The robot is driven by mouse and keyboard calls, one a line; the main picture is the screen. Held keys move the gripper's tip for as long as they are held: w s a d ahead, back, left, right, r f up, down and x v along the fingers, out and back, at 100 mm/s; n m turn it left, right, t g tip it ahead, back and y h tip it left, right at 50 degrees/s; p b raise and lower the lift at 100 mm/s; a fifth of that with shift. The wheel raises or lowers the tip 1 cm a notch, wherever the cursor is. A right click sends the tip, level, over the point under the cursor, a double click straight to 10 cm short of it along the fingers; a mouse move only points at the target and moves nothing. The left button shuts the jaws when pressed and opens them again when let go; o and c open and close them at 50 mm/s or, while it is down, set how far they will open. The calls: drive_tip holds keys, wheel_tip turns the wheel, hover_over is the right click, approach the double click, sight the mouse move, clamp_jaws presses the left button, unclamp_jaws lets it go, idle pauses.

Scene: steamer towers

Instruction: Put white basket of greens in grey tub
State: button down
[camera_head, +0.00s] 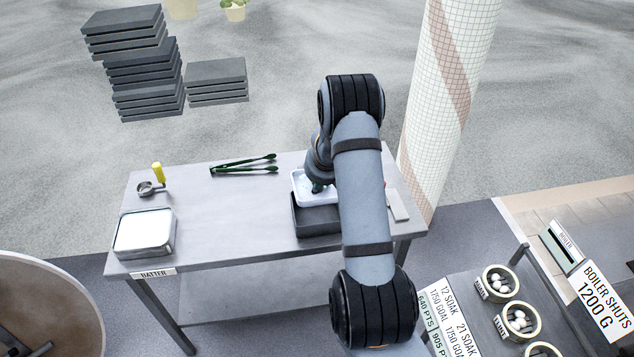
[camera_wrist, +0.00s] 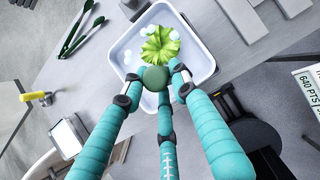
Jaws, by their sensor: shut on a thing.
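The white basket of greens (camera_wrist: 202,64) is a shallow white tray with a bright green leafy head (camera_wrist: 160,45) and a few pale round pieces in it. It also shows in the head view (camera_head: 299,187), partly behind my arm. My gripper (camera_wrist: 156,80) has its teal fingers shut around a dark green round knob at the near side of the basket. In the head view my gripper (camera_head: 318,187) points down at the basket. A dark grey tub (camera_head: 316,222) sits on the table, just below the basket in the picture. The basket hides the tub's inside, and I cannot tell whether they touch.
The metal table (camera_head: 220,215) holds a batter tray (camera_head: 144,234), a yellow-handled scoop (camera_head: 152,184), green tongs (camera_head: 244,164) and a pale flat block (camera_head: 397,205). A tiled pillar (camera_head: 440,100) stands behind its right end. The table's middle is clear.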

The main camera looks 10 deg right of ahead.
drive_tip(key=shift+r+p, duration=0.1)
drive_tip(key=shift+p, duration=0.3)
drive_tip(key=shift+s, duration=0.1)
wheel_tip(320, 180, down, 12)
drive_tip(key=b, duration=1.1)
drive_tip(key=shift+b, duration=0.3)
drive_tip(key=shift+f, duration=0.4)
drive_tip(key=c, duration=1.3)
unclamp_jaws()
